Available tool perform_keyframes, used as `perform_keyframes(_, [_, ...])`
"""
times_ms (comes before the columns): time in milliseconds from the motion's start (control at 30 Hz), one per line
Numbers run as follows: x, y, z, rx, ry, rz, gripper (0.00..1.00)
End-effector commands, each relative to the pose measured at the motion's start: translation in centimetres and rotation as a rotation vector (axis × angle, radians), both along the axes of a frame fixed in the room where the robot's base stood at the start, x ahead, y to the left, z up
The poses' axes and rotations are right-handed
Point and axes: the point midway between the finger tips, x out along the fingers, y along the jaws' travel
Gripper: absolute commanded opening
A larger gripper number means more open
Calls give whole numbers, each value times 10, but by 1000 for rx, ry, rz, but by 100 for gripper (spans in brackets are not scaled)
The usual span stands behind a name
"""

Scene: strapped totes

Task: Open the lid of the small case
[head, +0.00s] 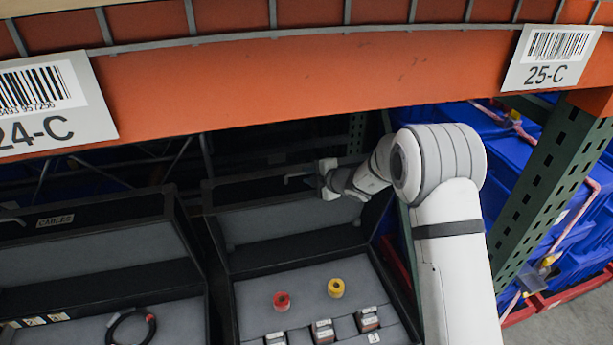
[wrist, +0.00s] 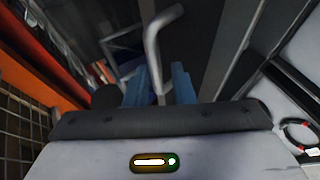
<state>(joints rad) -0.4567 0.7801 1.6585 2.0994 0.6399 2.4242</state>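Two dark cases stand side by side in the head view, both with lids raised. The right case (head: 328,270) has a grey insert, and its lid (head: 270,215) stands tilted back. A grey bar handle (head: 298,179) shows at the lid's upper edge; the wrist view also shows a bent bar handle (wrist: 157,45). My gripper (head: 325,178) is at the lid's top edge, close to the handle. In the wrist view, its blue fingers (wrist: 160,85) are apart on either side of the bar, with gaps showing. The frames do not show which case is the small one.
The left case (head: 95,250), labelled CABLES, holds a black cable loop (head: 130,325). Red (head: 282,301) and yellow (head: 336,288) round parts sit in the right case. An orange shelf beam (head: 280,80) crosses above. Blue totes (head: 570,200) and a green post (head: 545,200) stand at right.

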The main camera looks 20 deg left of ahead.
Motion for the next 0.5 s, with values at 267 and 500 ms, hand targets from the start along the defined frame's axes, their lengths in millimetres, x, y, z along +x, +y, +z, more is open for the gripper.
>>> perform_keyframes(267, [-18,-35,18,2,-2,-2,20])
perform_keyframes(500, [-22,-43,24,2,-2,-2,20])
